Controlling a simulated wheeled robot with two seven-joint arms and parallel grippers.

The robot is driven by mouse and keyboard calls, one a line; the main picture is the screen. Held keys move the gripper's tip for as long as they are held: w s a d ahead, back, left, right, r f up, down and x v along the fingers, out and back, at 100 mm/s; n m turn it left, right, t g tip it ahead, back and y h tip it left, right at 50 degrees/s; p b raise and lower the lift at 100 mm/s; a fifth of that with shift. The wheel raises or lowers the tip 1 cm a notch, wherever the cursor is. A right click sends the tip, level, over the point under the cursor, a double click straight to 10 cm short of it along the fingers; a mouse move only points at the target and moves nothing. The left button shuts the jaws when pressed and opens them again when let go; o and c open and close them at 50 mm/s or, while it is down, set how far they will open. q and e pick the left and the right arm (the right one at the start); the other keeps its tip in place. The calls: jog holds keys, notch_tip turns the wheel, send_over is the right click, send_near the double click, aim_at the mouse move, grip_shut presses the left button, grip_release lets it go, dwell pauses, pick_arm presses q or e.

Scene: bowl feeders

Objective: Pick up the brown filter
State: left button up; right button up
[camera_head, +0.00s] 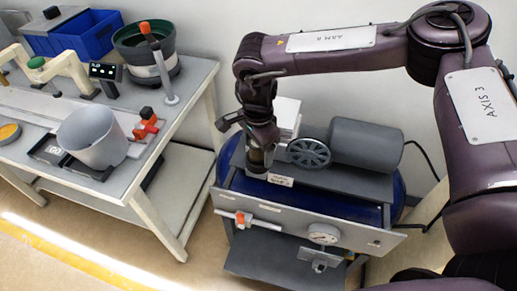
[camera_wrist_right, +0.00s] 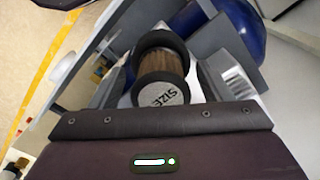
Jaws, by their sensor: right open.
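The brown filter (camera_wrist_right: 162,76) shows in the wrist view as a short cylinder with a brown pleated body, dark end rims and a pale end face lettered "SIZE". My right gripper (camera_wrist_right: 168,68) is open, with one grey finger on each side of the filter. Whether either finger touches it I cannot tell. In the head view my right gripper (camera_head: 257,158) points down over the top of the blue compressor, left of its spoked wheel. It largely hides the filter there. My left gripper is not in view.
The blue compressor tank (camera_head: 300,208) carries a grey motor (camera_head: 365,146), a spoked wheel (camera_head: 309,153) and a front panel with a gauge (camera_head: 323,234). A white block (camera_head: 287,115) stands behind my gripper. At left, a workbench (camera_head: 190,85) holds bowls and a blue bin (camera_head: 90,38).

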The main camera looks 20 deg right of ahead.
jog(key=c, duration=1.2)
